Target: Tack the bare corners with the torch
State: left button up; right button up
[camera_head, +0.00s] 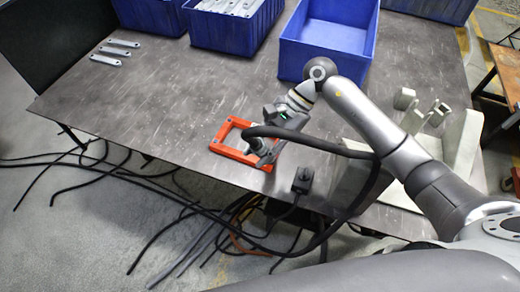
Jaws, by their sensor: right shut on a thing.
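An orange rectangular frame (236,155) lies on the dark table near its front edge. My right gripper (266,147) is at the frame's right side, shut on the dark torch (256,144). A thick black hose (320,145) runs from the torch to the right and then down past my arm. The torch tip is over or near the frame's right part; I cannot tell whether it touches. The gripper and torch hide part of that side, and the frame's corners are too small to judge. My left gripper is not in view.
Three flat grey metal pieces (110,54) lie at the table's back left. Blue crates (330,45) stand along the back, one holding metal parts (230,7). A pale stand (460,140) is at the right. A black box (302,180) is at the front edge. Cables cover the floor.

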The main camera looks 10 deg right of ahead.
jog(key=shift+r+p, duration=0.4)
jog(key=shift+r, duration=2.5)
jog(key=shift+w, duration=0.1)
